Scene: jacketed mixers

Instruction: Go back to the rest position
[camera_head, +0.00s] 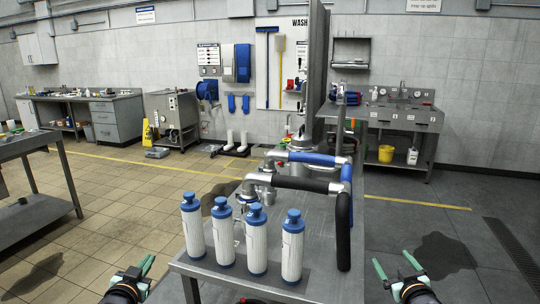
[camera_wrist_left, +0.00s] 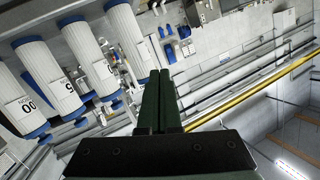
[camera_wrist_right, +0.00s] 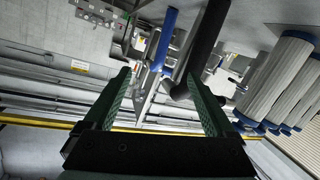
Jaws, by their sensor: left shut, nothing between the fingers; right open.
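My left gripper (camera_head: 146,266) is at the lower left of the head view, left of the steel table's front corner, with nothing held. In the left wrist view its green fingers (camera_wrist_left: 160,90) lie together, shut. My right gripper (camera_head: 393,262) is at the lower right of the head view, right of the table and clear of it. In the right wrist view its fingers (camera_wrist_right: 162,95) stand wide apart with nothing between them.
Several white cartridges with blue caps (camera_head: 256,240) stand on the steel table (camera_head: 330,288) between my grippers. Behind them are a black padded pipe (camera_head: 300,184), a blue padded pipe (camera_head: 310,158) and metal vessels. A workbench (camera_head: 30,150) stands at the left. The floor right of the table is free.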

